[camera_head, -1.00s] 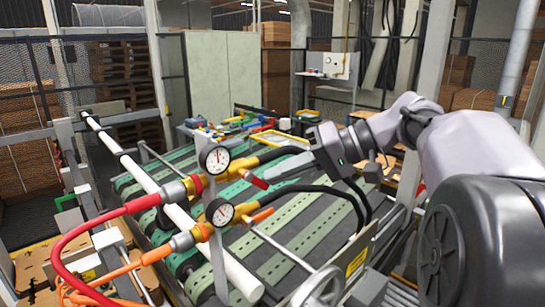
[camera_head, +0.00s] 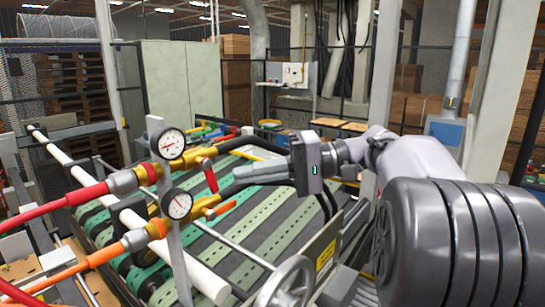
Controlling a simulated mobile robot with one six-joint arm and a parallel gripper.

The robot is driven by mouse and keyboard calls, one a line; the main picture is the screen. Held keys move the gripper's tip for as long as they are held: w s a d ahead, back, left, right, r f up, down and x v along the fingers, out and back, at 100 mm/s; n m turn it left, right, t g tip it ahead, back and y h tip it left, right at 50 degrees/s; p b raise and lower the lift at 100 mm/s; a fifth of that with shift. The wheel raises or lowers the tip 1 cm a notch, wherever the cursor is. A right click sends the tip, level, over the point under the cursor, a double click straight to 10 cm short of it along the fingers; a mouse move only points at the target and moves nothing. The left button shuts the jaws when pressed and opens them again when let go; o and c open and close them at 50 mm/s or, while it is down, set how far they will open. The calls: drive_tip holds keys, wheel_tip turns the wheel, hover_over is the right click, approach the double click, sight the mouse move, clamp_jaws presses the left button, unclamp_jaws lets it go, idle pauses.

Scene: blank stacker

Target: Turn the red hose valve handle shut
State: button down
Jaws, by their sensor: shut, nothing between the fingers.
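The red valve handle (camera_head: 209,175) is a short flat lever. It sits right of the upper gauge (camera_head: 171,144), on the red hose (camera_head: 60,200) line, and looks nearly upright in the picture, tilted slightly. My gripper (camera_head: 238,174) reaches in from the right with its fingers shut and empty. The fingertips lie just right of the handle, with a narrow gap in the picture; I cannot tell the gap in depth. Part of the yellow valve body (camera_head: 203,151) is hidden behind the gauges and the post.
An orange hose (camera_head: 60,278) line with an orange lever (camera_head: 221,210) and a lower gauge (camera_head: 177,204) runs just below. A grey post (camera_head: 178,255) carries the gauges. A handwheel (camera_head: 287,284) stands in front. Green conveyor belts (camera_head: 230,255) lie beneath.

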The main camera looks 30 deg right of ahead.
drive_tip(key=v, duration=0.9)
drive_tip(key=shift+d, duration=0.15)
